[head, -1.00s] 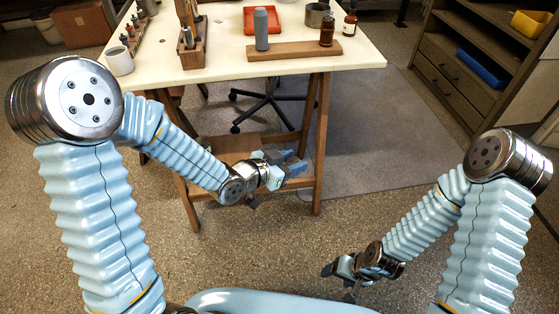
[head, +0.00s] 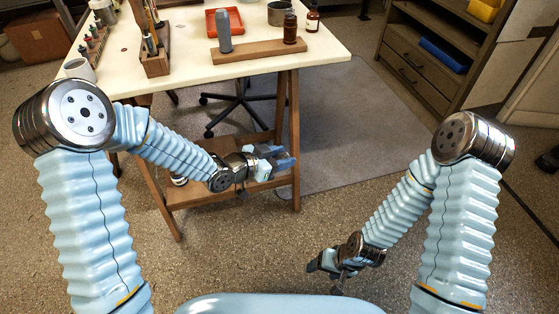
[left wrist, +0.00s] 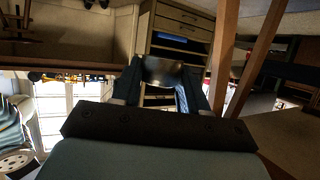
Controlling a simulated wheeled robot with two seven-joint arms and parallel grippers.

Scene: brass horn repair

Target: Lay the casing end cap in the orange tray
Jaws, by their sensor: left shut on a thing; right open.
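The casing end cap (left wrist: 162,71) shows in the left wrist view as a short, shiny metal piece between the two fingers. My left gripper (head: 282,158) is shut on it, below the table top's front edge and in front of the table's right leg. In the head view the cap is too small to make out. The orange tray (head: 235,19) lies flat on the table, toward the back. A grey bottle-like object (head: 223,32) stands in front of it and hides part of it. My right gripper (head: 322,264) is open and low, over bare floor.
The cream table top (head: 185,75) carries a wooden board (head: 260,51) near its front, a brown bottle (head: 290,28), a dark-capped bottle (head: 313,18), a metal pot (head: 277,14), tool holders (head: 153,60) and a white mug (head: 79,69). A drawer cabinet (head: 415,75) stands at right.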

